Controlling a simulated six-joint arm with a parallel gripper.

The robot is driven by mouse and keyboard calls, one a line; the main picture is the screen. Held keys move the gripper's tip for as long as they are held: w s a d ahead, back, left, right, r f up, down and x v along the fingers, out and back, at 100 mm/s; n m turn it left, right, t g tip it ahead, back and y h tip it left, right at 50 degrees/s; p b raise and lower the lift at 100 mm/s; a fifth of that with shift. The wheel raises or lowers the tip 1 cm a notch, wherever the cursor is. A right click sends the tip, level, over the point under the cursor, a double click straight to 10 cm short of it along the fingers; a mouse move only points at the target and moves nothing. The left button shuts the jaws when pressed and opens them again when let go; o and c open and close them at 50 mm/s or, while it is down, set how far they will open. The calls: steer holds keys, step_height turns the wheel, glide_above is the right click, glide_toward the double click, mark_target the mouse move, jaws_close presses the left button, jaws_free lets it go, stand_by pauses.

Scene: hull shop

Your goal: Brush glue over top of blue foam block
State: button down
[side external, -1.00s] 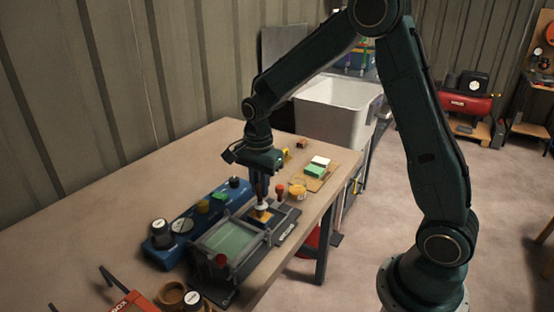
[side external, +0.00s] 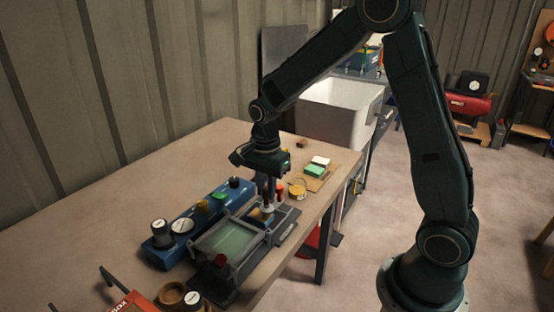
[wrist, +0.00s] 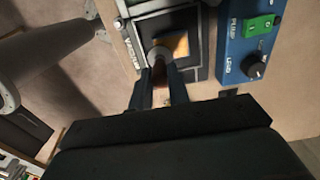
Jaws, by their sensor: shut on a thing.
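My gripper (side external: 267,197) points down over a dark-framed station at the front of the bench. In the wrist view its two fingers (wrist: 160,88) are closed on a slim brownish handle, which looks like the brush (wrist: 159,72). The handle runs down to a pale, rounded part. Beside that part, inside the dark square frame, lies an orange-tan patch (wrist: 179,44); I cannot tell whether it is bristles or glue. In the side view a small bluish block (side external: 262,214), likely the foam, shows under my gripper. Its top is mostly hidden, and contact is unclear.
A frame with a green panel (side external: 230,240) stands in front of the station. A blue control box (side external: 190,230) with knobs lies behind it. An orange-yellow jar (side external: 297,190) and a board with green and white blocks (side external: 316,170) are to the right. The back-left bench is clear.

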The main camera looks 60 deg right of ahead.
steer(key=shift+w, duration=0.15)
steer(key=shift+w, duration=0.5)
steer(key=shift+w, duration=0.15)
stand_by(0.4)
steer(key=shift+w, duration=0.65)
steer(key=shift+w, duration=0.15)
steer(key=shift+w, duration=0.55)
steer(key=shift+r, duration=2.95)
